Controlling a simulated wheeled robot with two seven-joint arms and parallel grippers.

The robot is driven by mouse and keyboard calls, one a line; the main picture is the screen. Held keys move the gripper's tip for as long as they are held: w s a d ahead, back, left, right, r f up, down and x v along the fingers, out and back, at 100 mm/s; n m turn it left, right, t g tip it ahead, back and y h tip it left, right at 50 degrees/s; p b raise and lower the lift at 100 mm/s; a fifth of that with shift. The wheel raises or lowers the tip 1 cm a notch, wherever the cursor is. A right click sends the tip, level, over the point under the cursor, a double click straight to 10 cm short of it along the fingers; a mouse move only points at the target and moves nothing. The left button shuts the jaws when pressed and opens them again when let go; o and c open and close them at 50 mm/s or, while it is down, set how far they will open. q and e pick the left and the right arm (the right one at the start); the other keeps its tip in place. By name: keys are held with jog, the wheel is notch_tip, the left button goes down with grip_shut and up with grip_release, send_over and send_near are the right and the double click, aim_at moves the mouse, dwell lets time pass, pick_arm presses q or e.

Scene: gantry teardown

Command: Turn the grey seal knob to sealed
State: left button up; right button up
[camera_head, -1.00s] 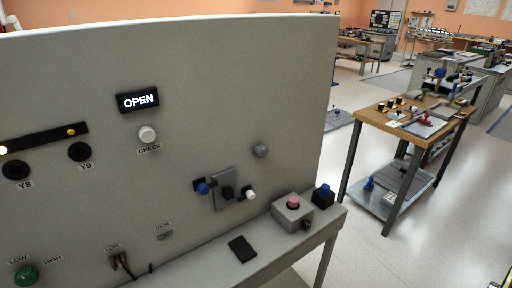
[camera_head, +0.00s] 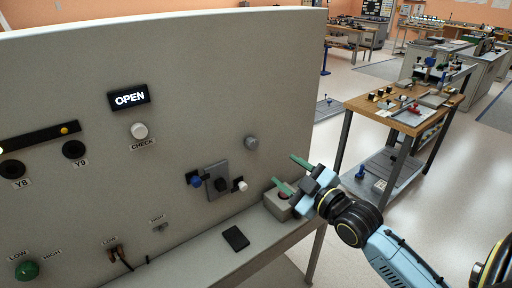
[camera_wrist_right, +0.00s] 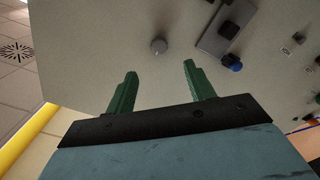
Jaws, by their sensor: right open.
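The panel (camera_head: 80,80) carries a plain round grey knob (camera_head: 251,142) on its right part; it also shows in the right wrist view (camera_wrist_right: 158,46). No label or pointer is readable on it. A lit display (camera_head: 129,97) on the panel reads OPEN. My right gripper (camera_head: 291,174) is open with green fingers, to the right of and below the grey knob in the head view. In the right wrist view the empty fingers (camera_wrist_right: 160,69) point toward the panel, with the knob just beyond and between their tips, apart from them. My left gripper is out of view.
Left of the knob is a grey plate (camera_head: 217,178) with a black knob, flanked by blue and white plugs. A grey box (camera_head: 277,203) stands on the ledge, partly behind my right gripper. A black pad (camera_head: 235,238) lies on the ledge. A wooden-topped cart (camera_head: 400,115) stands at right.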

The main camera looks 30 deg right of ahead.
aim_at(254, 145)
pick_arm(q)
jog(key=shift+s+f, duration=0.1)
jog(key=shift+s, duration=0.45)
pick_arm(e)
jog(key=w, duration=0.8)
jog(key=w+a, duration=0.1)
jog(key=w, duration=0.4)
jog(key=shift+w+a+r, duration=0.1)
jog(key=shift+r, duration=0.25)
jog(key=c, duration=1)
